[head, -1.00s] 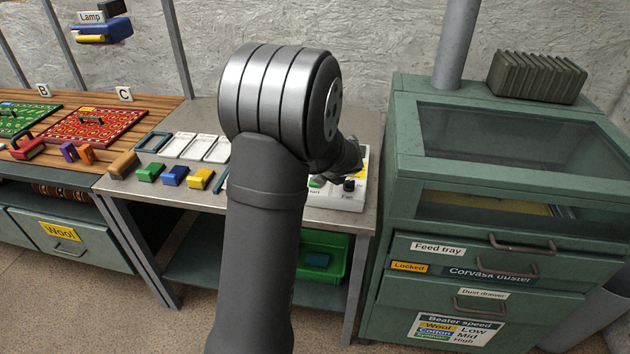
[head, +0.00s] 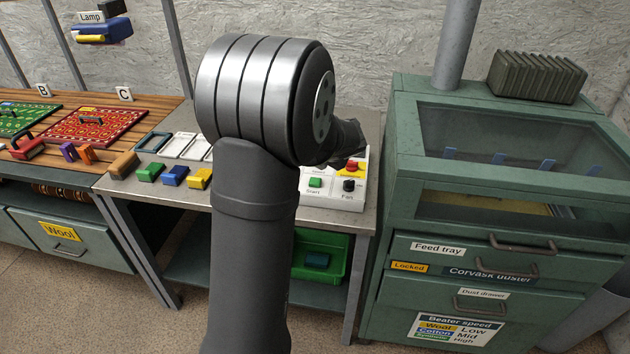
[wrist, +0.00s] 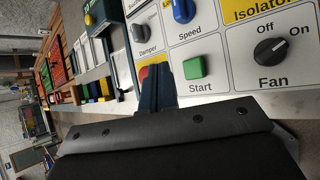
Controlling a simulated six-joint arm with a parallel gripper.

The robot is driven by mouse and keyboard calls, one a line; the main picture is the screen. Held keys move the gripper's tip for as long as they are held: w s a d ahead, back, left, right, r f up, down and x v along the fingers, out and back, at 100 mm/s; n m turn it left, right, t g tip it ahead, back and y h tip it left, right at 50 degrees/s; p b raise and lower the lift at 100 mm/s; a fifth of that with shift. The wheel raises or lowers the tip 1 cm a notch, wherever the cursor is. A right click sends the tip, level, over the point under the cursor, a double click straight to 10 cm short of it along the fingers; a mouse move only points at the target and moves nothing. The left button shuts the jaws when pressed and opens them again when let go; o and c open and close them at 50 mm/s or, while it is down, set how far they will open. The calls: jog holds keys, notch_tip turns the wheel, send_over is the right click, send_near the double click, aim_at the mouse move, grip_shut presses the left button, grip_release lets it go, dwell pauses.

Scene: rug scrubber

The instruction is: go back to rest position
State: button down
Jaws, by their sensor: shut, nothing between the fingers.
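My gripper (wrist: 154,90) shows in the wrist view with its dark fingers together and nothing between them. It is in front of the white control panel (wrist: 222,72), near the green Start button (wrist: 194,68). Whether it touches the panel I cannot tell. The Fan knob (wrist: 270,50) is to the right, its pointer seemingly towards On. The blue Speed knob (wrist: 183,11) is above Start. In the head view my arm hides most of the gripper; the panel (head: 330,200) shows to the right of my arm.
The green duster cabinet (head: 385,215) stands right of the metal bench (head: 345,235). Colored blocks, including a yellow one (head: 199,178), lie along the bench's left front. A red rug (head: 75,127) lies on the wooden table at left. A green bin (head: 335,262) sits below.

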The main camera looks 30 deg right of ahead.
jog(key=shift+f, duration=0.1)
jog(key=shift+f, duration=0.9)
notch_tip(320, 180, up, 6)
jog(key=shift+f, duration=0.1)
